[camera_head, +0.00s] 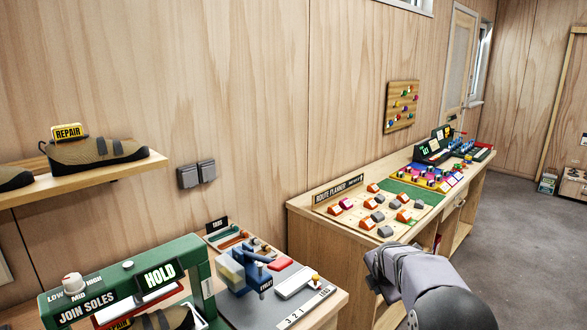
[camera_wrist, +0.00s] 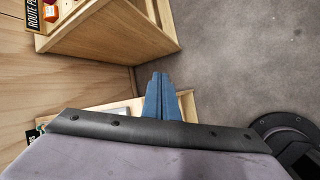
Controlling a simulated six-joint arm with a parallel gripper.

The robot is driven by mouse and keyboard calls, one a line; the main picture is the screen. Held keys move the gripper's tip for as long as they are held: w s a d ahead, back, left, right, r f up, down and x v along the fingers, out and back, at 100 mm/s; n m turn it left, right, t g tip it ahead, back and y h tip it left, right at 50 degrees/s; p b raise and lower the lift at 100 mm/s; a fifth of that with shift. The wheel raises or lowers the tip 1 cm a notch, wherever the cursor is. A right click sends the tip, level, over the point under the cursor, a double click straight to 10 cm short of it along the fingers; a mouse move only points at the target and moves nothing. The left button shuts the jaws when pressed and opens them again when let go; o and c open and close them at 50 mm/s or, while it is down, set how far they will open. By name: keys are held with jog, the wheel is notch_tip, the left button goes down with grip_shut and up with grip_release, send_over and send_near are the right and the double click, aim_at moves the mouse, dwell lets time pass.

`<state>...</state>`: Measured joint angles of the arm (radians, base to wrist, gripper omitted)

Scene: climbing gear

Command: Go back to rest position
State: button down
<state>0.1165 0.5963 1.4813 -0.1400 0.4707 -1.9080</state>
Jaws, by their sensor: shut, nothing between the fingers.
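My gripper shows in the wrist view (camera_wrist: 159,80). Its two blue fingers are together with nothing between them. Below the fingertips is the gap between two wooden benches, with grey floor to the right. In the head view my grey arm reaches in from the lower right, in front of the route planner bench (camera_head: 345,258). The fingers cannot be made out in the head view.
A green sole-joining press (camera_head: 195,262) holding a shoe and a blue clamp device (camera_head: 243,272) stand on the near bench. The route planner board (camera_head: 375,210) lies on the farther bench. A shelf (camera_head: 110,172) with shoes is at left. Open floor (camera_head: 520,240) lies right.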

jog(key=s+a+f+m+g+y+b, duration=0.1)
jog(key=s+a+f+m+g+b, duration=0.15)
jog(key=s+f+m+b, duration=0.7)
jog(key=s+a+f+m+g+b, duration=0.25)
jog(key=s+f+m+b, duration=0.25)
jog(key=s+f+b, duration=0.95)
jog(key=s+a+f+m+g+y+b, duration=0.15)
jog(key=s+a+f+m+b, duration=0.25)
jog(key=s+f+m+b, duration=0.8)
jog(key=s+r+n+p, duration=0.3)
jog(key=r+n+p, duration=0.1)
jog(key=r+p, duration=3)
jog(key=h+p, duration=0.1)
jog(key=p, duration=0.7)
jog(key=shift+s+r+n, duration=0.15)
jog(key=shift+r+n, duration=0.05)
jog(key=shift+n, duration=0.15)
